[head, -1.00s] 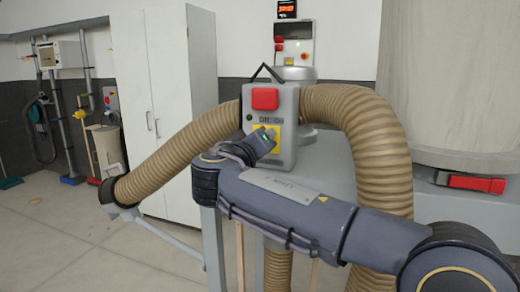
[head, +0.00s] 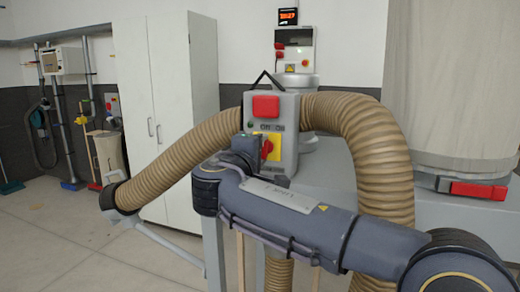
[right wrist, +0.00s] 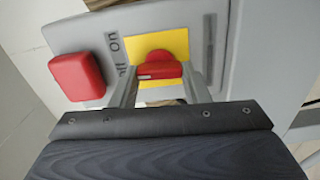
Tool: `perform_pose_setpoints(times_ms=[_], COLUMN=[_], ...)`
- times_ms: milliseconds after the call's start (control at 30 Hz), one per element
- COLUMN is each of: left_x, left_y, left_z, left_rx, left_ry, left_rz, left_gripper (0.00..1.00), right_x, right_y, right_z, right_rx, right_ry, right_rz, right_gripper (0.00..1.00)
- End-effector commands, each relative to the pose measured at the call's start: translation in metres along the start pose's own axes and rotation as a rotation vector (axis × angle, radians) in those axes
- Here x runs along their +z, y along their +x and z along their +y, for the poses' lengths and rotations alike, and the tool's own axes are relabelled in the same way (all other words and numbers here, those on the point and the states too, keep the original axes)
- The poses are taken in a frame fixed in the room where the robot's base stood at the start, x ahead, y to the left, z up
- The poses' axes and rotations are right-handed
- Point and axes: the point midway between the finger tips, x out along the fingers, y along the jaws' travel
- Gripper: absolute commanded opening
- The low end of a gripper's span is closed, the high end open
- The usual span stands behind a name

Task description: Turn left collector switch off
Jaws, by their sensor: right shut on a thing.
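The collector switch box (head: 286,160) is grey, with a large red button (head: 265,105) and a yellow plate (head: 274,141) that bears a red knob (head: 267,149). In the right wrist view the red knob (right wrist: 160,66) sits on the yellow plate (right wrist: 158,44), beside "On" and "off" lettering and the red button (right wrist: 76,77). My right gripper (right wrist: 158,80) is shut on the red knob, one finger on each side of it. In the head view my right wrist hides part of the box's lower left. My left gripper is not in view.
Ribbed tan hoses (head: 360,150) arch from both sides of the box. A white cabinet (head: 170,90) stands behind on the left. A pale collector bag (head: 450,90) with a red clasp (head: 478,190) is on the right.

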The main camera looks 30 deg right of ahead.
Motion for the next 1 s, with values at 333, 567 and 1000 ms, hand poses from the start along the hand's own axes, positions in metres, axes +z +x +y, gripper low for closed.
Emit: perform_pose_setpoints(times_ms=[333,567,1000], left_x=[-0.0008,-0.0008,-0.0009], left_y=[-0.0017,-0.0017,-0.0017], left_z=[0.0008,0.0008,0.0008], left_rx=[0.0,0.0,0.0], left_ry=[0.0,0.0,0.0], left_rz=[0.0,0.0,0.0], left_gripper=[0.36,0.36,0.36], right_x=[-0.0002,-0.0003,-0.0002], right_y=[-0.0003,-0.0003,-0.0002], right_z=[-0.0014,-0.0017,-0.0011], right_rx=[-0.002,-0.002,-0.001], right_ry=[-0.076,-0.08,-0.078], right_rz=[0.0,0.0,0.0], right_gripper=[0.19,0.19,0.64])
